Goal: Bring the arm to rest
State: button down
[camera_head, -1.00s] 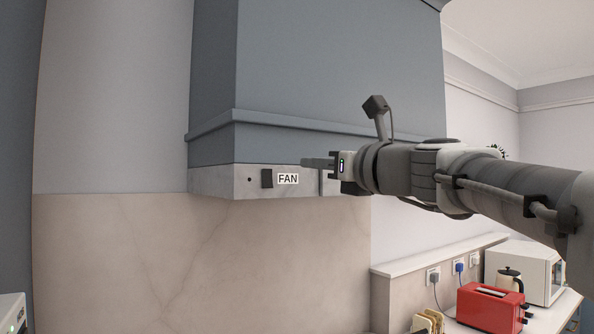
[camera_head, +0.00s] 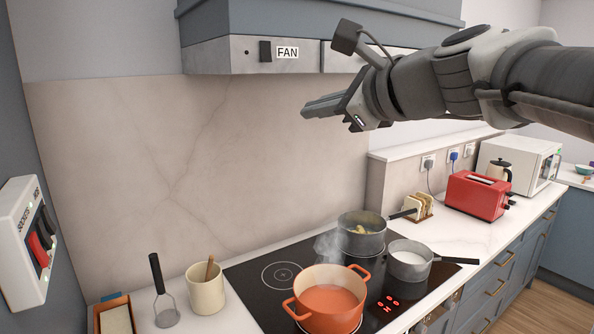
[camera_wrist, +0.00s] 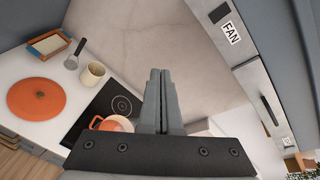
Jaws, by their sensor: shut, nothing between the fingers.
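My gripper (camera_head: 305,108) is shut and empty, in the air in front of the marble backsplash (camera_head: 150,150), below the cooker hood's front strip (camera_head: 215,55). Its fingers point left in the head view. In the wrist view the two fingers (camera_wrist: 161,73) lie together with nothing between them. The black fan switch (camera_head: 265,51) with its FAN label (camera_head: 288,52) sits on the hood strip, up and left of the fingertips. The gripper is apart from the switch and from the hob below.
Below on the black hob (camera_head: 250,295) stand an orange pot (camera_head: 328,303), a steaming grey pan (camera_head: 361,240) and a pan of white liquid (camera_head: 409,262). A red toaster (camera_head: 477,195) and white microwave (camera_head: 520,162) stand right. A switch panel (camera_head: 25,240) is at left.

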jog(key=s+d+f+n+g+h, duration=0.2)
jog(key=s+f+n, duration=0.4)
jog(key=f, duration=0.3)
jog(key=s+d+f+n+g+h, duration=0.2)
jog(key=s+d+f+n, duration=0.3)
jog(key=f, duration=0.5)
jog(key=s+d+f+n+g+h, duration=0.2)
jog(key=s+d+f+n+h, duration=0.2)
jog(key=s+f+n, duration=0.4)
jog(key=shift+s+f+n+g+h, duration=0.3)
jog(key=shift+s+f+n, duration=0.05)
jog(key=shift+f+n, duration=0.5)
